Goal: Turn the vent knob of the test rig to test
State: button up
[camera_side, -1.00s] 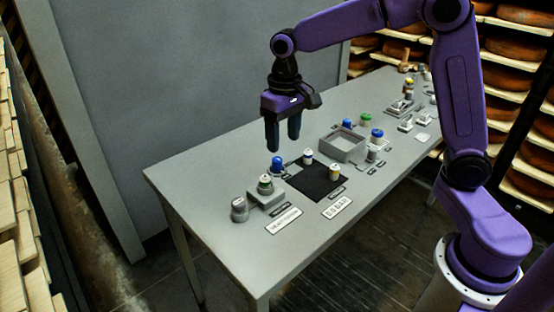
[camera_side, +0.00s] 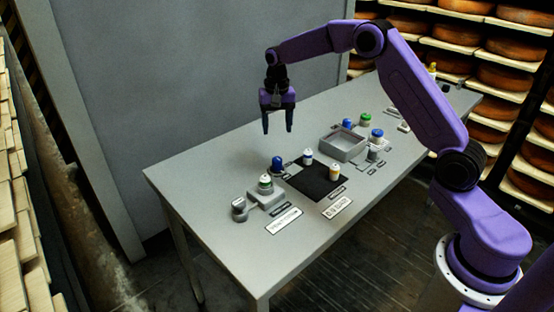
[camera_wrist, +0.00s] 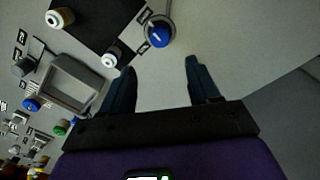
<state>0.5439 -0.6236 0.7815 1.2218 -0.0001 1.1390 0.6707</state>
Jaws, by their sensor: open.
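My gripper (camera_side: 278,129) is open and empty, above the far part of the table behind the blue-topped piece. Its two dark fingers (camera_wrist: 160,82) point down and show apart in the wrist view. A grey block (camera_side: 266,199) at the table's near left holds a green-and-white capped piece (camera_side: 265,183). A blue-topped piece (camera_side: 277,164) stands behind; in the wrist view a blue top with a white mark (camera_wrist: 158,36) sits on a grey round base. The labels are too small to read, so I cannot tell which is the vent knob.
The table's far left is clear.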

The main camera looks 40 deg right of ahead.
aim_at(277, 158)
notch_tip(277, 158, down, 12)
jog(key=shift+f, duration=0.25)
dwell(0.3)
jog(key=c, duration=1)
